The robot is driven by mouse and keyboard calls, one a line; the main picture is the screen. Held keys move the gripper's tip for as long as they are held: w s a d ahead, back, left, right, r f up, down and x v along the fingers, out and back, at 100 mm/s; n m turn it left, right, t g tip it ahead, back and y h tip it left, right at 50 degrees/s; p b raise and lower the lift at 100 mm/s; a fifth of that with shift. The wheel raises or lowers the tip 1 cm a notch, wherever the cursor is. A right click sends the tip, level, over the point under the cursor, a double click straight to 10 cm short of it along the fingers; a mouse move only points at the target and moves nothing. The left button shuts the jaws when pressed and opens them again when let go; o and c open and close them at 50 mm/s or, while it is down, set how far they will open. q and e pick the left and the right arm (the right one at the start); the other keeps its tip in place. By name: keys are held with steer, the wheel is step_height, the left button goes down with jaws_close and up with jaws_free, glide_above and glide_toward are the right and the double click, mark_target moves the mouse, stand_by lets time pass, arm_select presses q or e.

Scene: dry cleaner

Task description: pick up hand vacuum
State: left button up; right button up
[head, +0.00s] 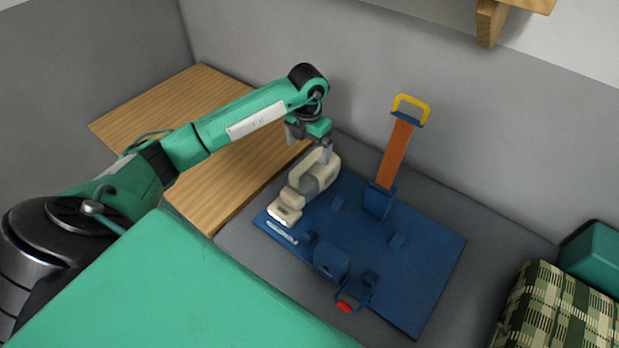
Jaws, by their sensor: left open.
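The hand vacuum (291,197) is a cream and grey handheld unit. It lies at the left end of a blue board (425,270) in the head view. My left gripper (326,152) points down at the vacuum's upper right end, by its handle. It is open, with a finger close to the handle; I cannot tell whether it touches. The gripper and wrist partly hide that end of the vacuum. My right gripper is not in view.
An orange upright post (394,154) with a yellow handle stands on the board. Blue brackets and a red part (344,306) sit at its front. A wooden surface (235,185) lies left. A plaid cushion (555,318) is at right. Grey walls rise behind.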

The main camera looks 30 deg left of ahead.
mark_target(309, 159)
arm_select(q)
step_height(309, 159, down, 3)
steer(key=shift+f, duration=0.1)
steer(key=shift+w+f+p, duration=0.15)
steer(key=shift+f+p, duration=0.35)
steer(key=shift+p, duration=0.25)
steer(key=f, duration=0.1)
steer(key=f+p, duration=0.1)
steer(key=f, duration=0.1)
steer(key=shift+w+f, duration=0.2)
steer(key=shift+w, duration=0.05)
steer(key=shift+f+p, duration=0.3)
steer(key=shift+f, duration=0.1)
steer(key=shift+c, duration=0.5)
steer(key=c, duration=1.8)
steer(key=shift+a, duration=0.1)
steer(key=shift+c, duration=1.1)
steer(key=shift+w+r, duration=0.1)
